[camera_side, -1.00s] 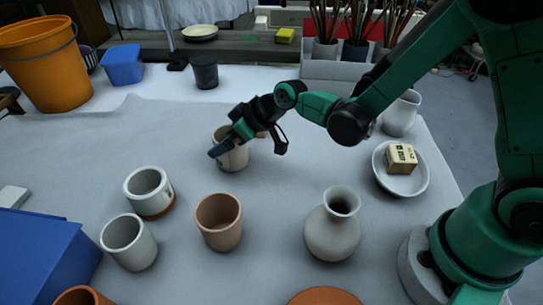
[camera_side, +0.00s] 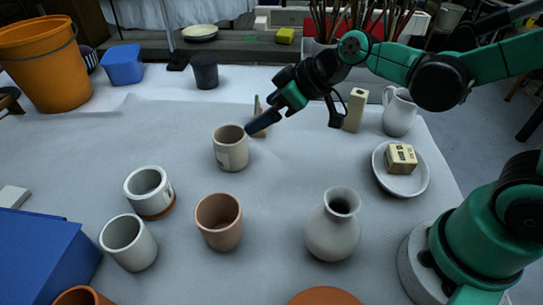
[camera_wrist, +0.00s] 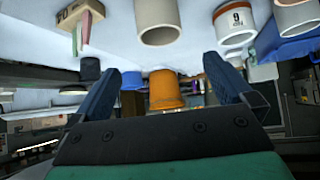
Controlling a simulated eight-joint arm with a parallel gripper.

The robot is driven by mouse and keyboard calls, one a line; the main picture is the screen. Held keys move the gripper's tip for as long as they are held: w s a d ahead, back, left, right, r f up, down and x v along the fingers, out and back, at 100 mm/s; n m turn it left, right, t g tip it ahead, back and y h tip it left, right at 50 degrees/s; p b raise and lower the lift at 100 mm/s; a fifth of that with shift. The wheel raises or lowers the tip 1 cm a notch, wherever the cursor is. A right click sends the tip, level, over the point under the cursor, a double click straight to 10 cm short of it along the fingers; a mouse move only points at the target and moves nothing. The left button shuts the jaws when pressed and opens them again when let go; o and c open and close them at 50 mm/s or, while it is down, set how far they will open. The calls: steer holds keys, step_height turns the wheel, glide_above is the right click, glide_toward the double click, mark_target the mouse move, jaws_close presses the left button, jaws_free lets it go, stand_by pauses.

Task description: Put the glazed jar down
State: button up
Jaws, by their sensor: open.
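A beige jar (camera_side: 230,148) with a pale label on its front stands upright on the grey cloth near the middle in the side view; I take it as the glazed jar. It also shows at the top of the wrist view (camera_wrist: 160,24). My gripper (camera_side: 262,126) is just to the right of the jar and above the cloth, apart from it. In the wrist view my gripper (camera_wrist: 166,72) has its two blue fingers spread wide with nothing between them.
A white pot with an orange base (camera_side: 148,188), a terracotta cup (camera_side: 219,221) and a grey vase (camera_side: 333,226) stand in front. A wooden block (camera_side: 355,110), a pitcher (camera_side: 399,112) and a dish (camera_side: 414,186) are right.

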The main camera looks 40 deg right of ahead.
steer(key=s+d+r+m+h, duration=0.1)
steer(key=s+d+m+h, duration=0.3)
steer(key=s+d, duration=0.3)
steer(key=shift+s+d+m+g, duration=0.25)
steer(key=shift+m+g, duration=0.15)
steer(key=shift+m, duration=0.5)
stand_by(0.3)
